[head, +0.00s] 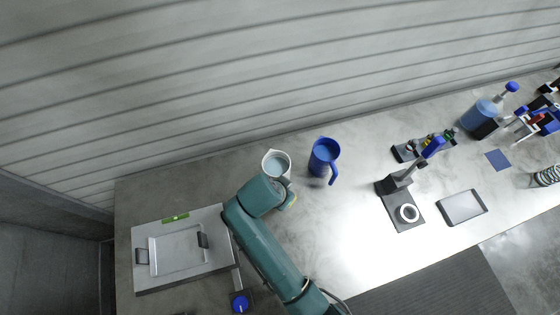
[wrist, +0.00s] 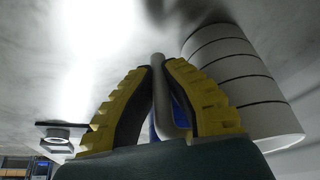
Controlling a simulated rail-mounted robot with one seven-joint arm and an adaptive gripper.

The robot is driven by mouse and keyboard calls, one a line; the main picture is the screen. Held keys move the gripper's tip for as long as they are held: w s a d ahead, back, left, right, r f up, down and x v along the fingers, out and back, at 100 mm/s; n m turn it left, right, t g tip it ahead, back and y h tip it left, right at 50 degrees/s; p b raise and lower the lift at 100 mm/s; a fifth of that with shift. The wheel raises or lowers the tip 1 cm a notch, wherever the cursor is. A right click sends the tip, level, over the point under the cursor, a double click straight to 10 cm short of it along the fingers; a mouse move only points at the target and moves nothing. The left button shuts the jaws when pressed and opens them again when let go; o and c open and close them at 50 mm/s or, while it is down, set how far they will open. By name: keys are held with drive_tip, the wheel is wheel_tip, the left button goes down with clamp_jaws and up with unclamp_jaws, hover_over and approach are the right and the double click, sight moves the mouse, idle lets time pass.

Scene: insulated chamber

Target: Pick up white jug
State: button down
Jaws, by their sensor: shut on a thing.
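The white jug (head: 274,163) is at the back of the table in the head view, just beyond the end of my arm. It holds a pale bluish content. In the wrist view its white ringed body (wrist: 235,75) fills the right side. My gripper (wrist: 158,65) has yellow ridged fingers that are closed together around the jug's handle (wrist: 170,115) beside the body. In the head view my arm hides part of the jug's near side. I cannot tell whether the jug is touching the table.
A blue jug (head: 325,155) stands close to the right of the white jug. A black stand (head: 403,190) and a grey tablet-like plate (head: 462,207) are further right. A metal platform (head: 180,285) is at left. The ribbed wall (head: 240,60) rises behind the table.

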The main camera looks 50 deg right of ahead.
drive_tip(key=shift+r, duration=0.15)
drive_tip(key=shift+r+p, duration=0.65)
drive_tip(key=shift+r, duration=4.25)
drive_tip(key=w+a+n+t+y, duration=0.1)
drive_tip(key=w+a+n+y, duration=0.1)
drive_tip(key=w+n, duration=0.4)
drive_tip(key=w+a+n+t+y, duration=0.1)
drive_tip(key=w+a+n+y, duration=0.2)
drive_tip(key=n, duration=0.9)
drive_tip(key=w+a+f+n+y, duration=0.1)
drive_tip(key=w+a+n+y, duration=0.1)
drive_tip(key=w+a+n, duration=0.3)
drive_tip(key=w+n, duration=0.4)
drive_tip(key=shift+t+y, duration=0.3)
drive_tip(key=shift+t, duration=0.1)
drive_tip(key=shift+a, duration=0.1)
